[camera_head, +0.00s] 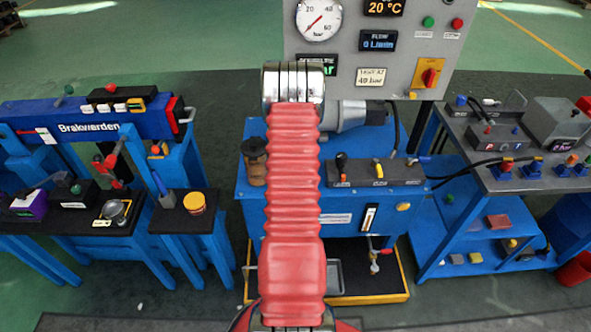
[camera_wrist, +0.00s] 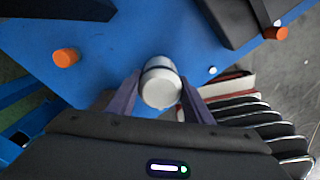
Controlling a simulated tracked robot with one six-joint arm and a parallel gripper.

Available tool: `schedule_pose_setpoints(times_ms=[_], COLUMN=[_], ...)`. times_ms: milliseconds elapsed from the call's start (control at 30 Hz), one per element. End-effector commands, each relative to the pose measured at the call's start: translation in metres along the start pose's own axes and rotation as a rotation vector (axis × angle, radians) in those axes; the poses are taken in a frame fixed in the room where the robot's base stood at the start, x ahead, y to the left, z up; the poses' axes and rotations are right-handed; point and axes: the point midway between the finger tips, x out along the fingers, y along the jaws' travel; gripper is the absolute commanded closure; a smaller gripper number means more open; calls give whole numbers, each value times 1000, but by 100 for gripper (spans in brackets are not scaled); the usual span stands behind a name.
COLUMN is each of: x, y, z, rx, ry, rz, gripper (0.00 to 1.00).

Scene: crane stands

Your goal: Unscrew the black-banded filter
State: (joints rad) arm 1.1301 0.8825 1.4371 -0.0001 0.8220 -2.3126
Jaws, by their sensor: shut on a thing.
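The filter (camera_wrist: 161,88) is a short white cylinder with a dark band near its far end, seen in the wrist view. It stands out from a blue surface (camera_wrist: 110,55). My gripper (camera_wrist: 160,84) has one finger on each side of the filter, shut on it. In the head view my red arm covers the middle, and both the gripper and the filter are hidden behind it. Whether the filter has turned cannot be told.
In the wrist view an orange cap (camera_wrist: 66,57) sits left and another orange knob (camera_wrist: 276,33) right, beside a dark block (camera_wrist: 225,18). The head view shows a blue power unit (camera_head: 385,222) with a gauge panel (camera_head: 345,60) above and benches on both sides.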

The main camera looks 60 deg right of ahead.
Motion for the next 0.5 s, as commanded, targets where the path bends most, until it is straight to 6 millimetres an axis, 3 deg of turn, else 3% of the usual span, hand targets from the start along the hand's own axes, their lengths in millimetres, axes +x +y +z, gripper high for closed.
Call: schedule_pose_setpoints(times_ms=[500], x=[-1], y=[1], z=[0], rx=[-378], ry=[-2], rz=[1], gripper=[100])
